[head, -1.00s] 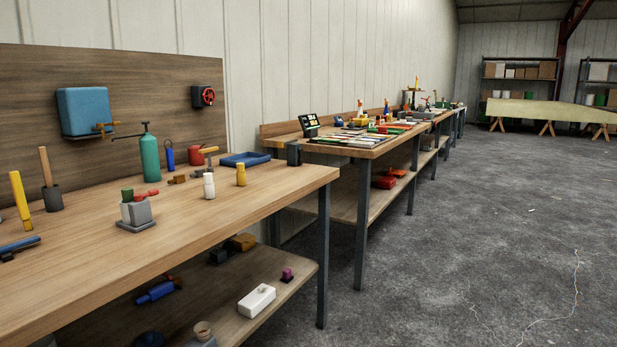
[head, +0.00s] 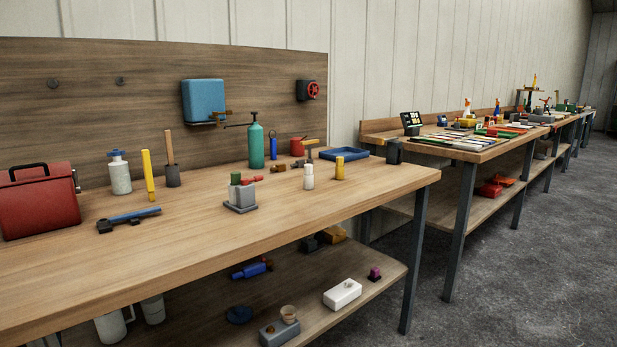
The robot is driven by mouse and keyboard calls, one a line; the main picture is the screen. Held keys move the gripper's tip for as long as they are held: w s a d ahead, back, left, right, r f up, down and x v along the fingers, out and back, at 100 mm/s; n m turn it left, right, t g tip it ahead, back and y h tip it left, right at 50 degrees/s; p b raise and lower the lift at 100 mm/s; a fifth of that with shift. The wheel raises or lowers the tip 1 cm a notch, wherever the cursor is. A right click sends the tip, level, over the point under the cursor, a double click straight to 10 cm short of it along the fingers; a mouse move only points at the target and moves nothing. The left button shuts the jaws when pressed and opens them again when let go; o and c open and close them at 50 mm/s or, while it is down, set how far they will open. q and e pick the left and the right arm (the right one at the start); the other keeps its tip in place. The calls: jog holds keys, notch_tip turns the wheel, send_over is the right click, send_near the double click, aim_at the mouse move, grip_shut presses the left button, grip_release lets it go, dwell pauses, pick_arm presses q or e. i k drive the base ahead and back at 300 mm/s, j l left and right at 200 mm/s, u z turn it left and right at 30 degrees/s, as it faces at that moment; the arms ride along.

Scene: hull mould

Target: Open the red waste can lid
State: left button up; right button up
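No item in the head view is clearly a red waste can with a lid. A small red can-like object (head: 297,146) stands at the back of the near workbench, partly behind a yellow-topped tool; I cannot tell what it is or whether it has a lid. A larger red box (head: 38,203) with a black top handle and a metal clasp on its right side sits at the bench's left end and looks shut. Neither of my grippers is in view.
The near wooden workbench (head: 200,235) holds a green bottle (head: 256,147), a blue tray (head: 344,154) and small tools. Its lower shelf carries a white box (head: 342,294). A second bench (head: 470,153) stands to the right. Grey floor (head: 520,270) is open at the right.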

aim_at(37, 172)
jog(key=u, duration=1.4)
jog(key=i+j+z, duration=0.15)
jog(key=i+j, duration=0.3)
